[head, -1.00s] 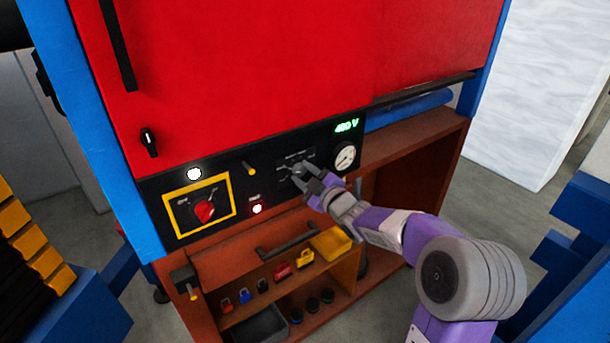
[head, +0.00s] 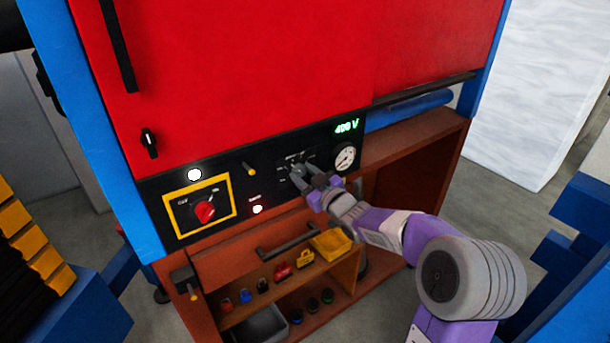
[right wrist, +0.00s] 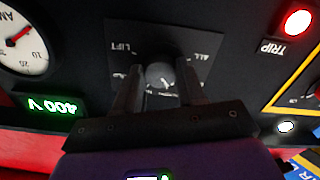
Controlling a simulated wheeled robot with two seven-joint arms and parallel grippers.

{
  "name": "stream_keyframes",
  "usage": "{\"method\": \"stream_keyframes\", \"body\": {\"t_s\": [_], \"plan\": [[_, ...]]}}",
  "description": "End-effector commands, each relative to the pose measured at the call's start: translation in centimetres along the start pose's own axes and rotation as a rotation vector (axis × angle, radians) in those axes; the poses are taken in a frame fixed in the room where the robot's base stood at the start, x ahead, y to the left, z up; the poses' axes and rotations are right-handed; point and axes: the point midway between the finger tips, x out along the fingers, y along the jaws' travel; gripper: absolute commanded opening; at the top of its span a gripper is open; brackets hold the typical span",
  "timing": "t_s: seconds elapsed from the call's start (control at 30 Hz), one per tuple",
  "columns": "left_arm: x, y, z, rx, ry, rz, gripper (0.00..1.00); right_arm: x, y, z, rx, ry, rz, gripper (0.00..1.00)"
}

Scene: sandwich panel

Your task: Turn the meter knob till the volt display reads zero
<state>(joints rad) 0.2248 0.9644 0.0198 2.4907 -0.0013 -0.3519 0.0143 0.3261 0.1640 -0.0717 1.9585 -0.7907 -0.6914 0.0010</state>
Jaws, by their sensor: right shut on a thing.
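The meter knob (right wrist: 160,76) is a small round dark grey knob on a black plate, seen in the right wrist view between my fingers. My right gripper (right wrist: 160,92) is shut on it, one finger on each side. In the head view my right gripper (head: 301,173) reaches the panel from the lower right and mostly hides the knob. The volt display (head: 347,128) glows green and reads 400 V; it also shows upside down in the right wrist view (right wrist: 48,104). My left gripper is not in view.
A round ammeter (head: 345,157) sits right of the knob. A red switch (head: 205,210) on a yellow plate and a lit trip lamp (head: 257,209) are to the left. Below, a brown shelf (head: 345,275) holds padlocks and a yellow box (head: 331,243).

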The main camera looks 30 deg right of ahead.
Motion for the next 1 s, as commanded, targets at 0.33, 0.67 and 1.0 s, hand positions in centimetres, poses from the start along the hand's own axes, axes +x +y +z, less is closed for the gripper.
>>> {"method": "stream_keyframes", "body": {"t_s": [0.33,0.67,1.0], "plan": [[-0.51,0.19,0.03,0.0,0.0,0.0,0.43,-0.01,-0.03,0.0,0.223,-0.002,0.0,0.09],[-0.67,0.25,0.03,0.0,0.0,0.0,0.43,-0.01,-0.04,0.05,0.307,-0.002,0.0,0.09],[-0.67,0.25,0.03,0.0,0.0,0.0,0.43,0.0,-0.06,0.05,0.313,-0.001,0.0,0.09]]}}
